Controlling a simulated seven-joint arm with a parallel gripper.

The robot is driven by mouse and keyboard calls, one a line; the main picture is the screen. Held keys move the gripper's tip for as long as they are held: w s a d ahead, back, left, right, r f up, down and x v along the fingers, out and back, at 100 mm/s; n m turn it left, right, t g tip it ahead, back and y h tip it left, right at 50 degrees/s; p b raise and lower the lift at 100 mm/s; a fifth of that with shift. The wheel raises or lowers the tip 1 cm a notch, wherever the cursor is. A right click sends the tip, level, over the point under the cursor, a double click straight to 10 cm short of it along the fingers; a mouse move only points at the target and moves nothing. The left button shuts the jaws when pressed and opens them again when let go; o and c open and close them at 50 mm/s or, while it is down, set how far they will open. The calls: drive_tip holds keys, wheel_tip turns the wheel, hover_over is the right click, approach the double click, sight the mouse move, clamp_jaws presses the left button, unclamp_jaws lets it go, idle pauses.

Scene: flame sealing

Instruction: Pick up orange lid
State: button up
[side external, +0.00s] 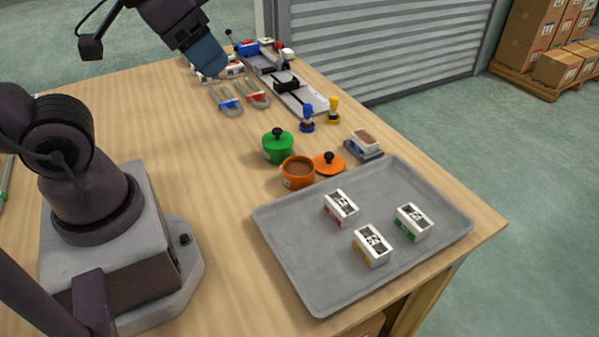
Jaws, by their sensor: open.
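The orange lid (326,167) has a black knob on top. It lies on the wooden table just right of the orange pot (298,174), very close to it; I cannot tell whether they touch. The pot is uncovered and shows brown contents. My gripper (208,66) is at the top of the side external view, high up and well to the upper left of the lid. It is open, and nothing shows in it, though its fingers are hard to make out.
A green pot with a lid (278,147) stands behind the orange pot. A grey tray (285,250) with three white sharpener-like blocks is in front.

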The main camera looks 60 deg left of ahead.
drive_tip(key=o, duration=0.9)
drive_tip(key=n+g, duration=0.6)
hover_over(329, 154)
wheel_tip(329, 154, down, 22)
drive_tip(key=f, duration=0.7)
drive_tip(key=shift+w+d+f, duration=0.1)
drive_tip(key=shift+d+f, duration=0.1)
drive_tip(key=shift+s+a+f, duration=0.1)
drive_tip(key=shift+f, duration=1.25)
drive_tip(key=shift+s+a+f, duration=0.1)
drive_tip(key=shift+f, duration=1.2)
